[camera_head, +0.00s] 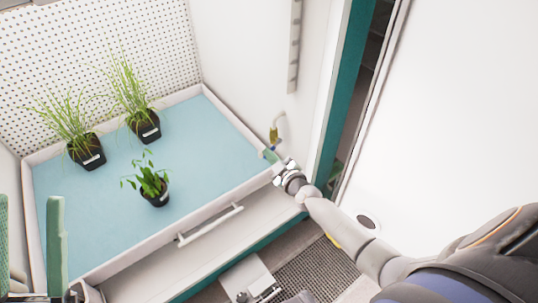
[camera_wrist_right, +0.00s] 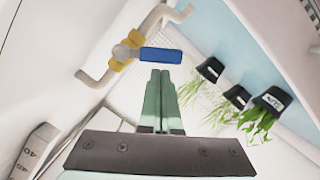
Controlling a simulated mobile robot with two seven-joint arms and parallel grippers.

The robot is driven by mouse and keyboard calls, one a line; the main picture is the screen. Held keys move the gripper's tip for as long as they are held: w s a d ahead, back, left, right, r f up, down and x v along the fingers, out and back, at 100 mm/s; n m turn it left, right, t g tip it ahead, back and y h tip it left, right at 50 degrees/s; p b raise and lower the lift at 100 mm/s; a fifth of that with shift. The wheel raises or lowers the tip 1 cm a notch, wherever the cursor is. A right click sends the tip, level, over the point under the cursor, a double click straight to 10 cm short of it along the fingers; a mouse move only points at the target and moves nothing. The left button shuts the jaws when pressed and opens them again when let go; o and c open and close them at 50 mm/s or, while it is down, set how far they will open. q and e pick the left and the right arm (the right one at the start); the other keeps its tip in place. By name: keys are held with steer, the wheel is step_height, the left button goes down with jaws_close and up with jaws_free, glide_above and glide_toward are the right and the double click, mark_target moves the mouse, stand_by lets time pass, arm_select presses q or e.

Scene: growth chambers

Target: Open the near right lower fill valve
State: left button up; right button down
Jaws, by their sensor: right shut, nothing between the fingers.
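The fill valve (camera_head: 274,133) is a small brass fitting on the chamber's right wall, just above the tray's right corner. In the right wrist view the brass valve (camera_wrist_right: 123,52) sits on a bent beige pipe, and its blue lever (camera_wrist_right: 161,56) points right, crosswise to the pipe. My right gripper (camera_head: 270,155) is shut and empty, just below the valve. Its green fingertips (camera_wrist_right: 160,72) appear just below the lever in the wrist view; I cannot tell whether they touch it. My left gripper (camera_head: 31,215) is at the lower left, its green fingers apart.
A white-rimmed tray (camera_head: 225,205) with a blue mat holds several potted plants, including a leafy one (camera_head: 152,188) near the front. A white handle (camera_head: 210,224) is on the tray's front. A teal door-frame edge (camera_head: 346,80) stands right of the valve.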

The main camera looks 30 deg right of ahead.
steer(key=shift+f+n+h, duration=0.3)
steer(key=shift+f+n, duration=0.2)
steer(key=shift+n, duration=0.3)
steer(key=shift+w+d+f+n+t+h+b, duration=0.1)
steer(key=shift+d+f+n+t+h+b, duration=0.15)
steer(key=shift+d+f+n, duration=0.5)
steer(key=shift+w+d+f+n+t+h+b, duration=0.15)
steer(key=shift+f+n+b, duration=0.25)
steer(key=shift+n, duration=0.65)
steer(key=shift+s+d+f+n+t+h+b, duration=0.1)
steer(key=shift+d+f+n+t+h+b, duration=0.2)
steer(key=shift+f+n, duration=0.5)
steer(key=shift+d+r, duration=0.1)
steer(key=shift+d, duration=0.15)
steer(key=shift+a, duration=0.15)
